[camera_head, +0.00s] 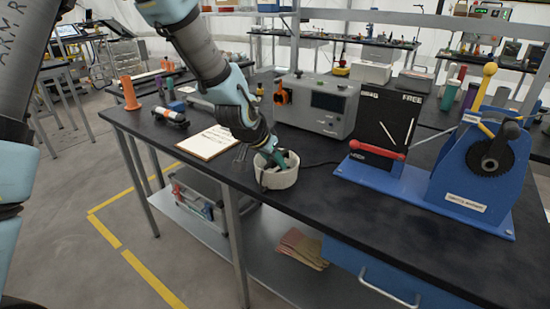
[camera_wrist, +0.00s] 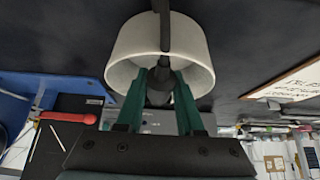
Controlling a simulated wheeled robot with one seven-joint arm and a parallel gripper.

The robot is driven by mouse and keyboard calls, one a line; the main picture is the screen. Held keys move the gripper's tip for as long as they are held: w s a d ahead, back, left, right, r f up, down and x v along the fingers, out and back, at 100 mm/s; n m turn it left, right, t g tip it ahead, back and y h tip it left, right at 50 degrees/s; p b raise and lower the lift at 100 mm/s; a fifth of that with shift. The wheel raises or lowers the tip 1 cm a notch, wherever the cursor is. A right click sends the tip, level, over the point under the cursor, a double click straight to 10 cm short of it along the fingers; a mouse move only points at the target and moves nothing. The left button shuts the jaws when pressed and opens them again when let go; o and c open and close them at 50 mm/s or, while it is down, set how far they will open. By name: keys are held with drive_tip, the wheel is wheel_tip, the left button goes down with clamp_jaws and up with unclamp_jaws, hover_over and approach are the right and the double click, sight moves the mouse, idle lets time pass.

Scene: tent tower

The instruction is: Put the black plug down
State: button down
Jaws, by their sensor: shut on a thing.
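The black plug (camera_wrist: 160,74) is between the green fingertips of my gripper (camera_wrist: 160,80) in the wrist view. My gripper is shut on it. A dark cable (camera_wrist: 164,28) runs from the plug across the rim of a round, off-white open container (camera_wrist: 122,62). The fingertips and the plug are at the mouth of this container. In the head view, my gripper (camera_head: 277,163) points down into the same container (camera_head: 276,180), which stands near the front edge of the black bench. The plug's lower end is hard to make out, so I cannot tell whether it touches the container's bottom.
A grey instrument box (camera_head: 318,105) stands behind the container. A blue device with a crank (camera_head: 475,180) and a black panel (camera_head: 388,118) are to the right. A clipboard with paper (camera_head: 208,142) and an orange cone (camera_head: 130,92) are to the left. Bare bench top (camera_head: 330,205) lies right of the container.

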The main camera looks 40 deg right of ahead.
drive_tip(key=shift+f, duration=0.35)
drive_tip(key=shift+c, duration=2.3)
unclamp_jaws()
drive_tip(key=shift+r, duration=0.15)
wheel_tip(320, 180, up, 7)
drive_tip(key=p, duration=0.4)
drive_tip(key=shift+p, duration=0.35)
drive_tip(key=shift+w+a, duration=0.1)
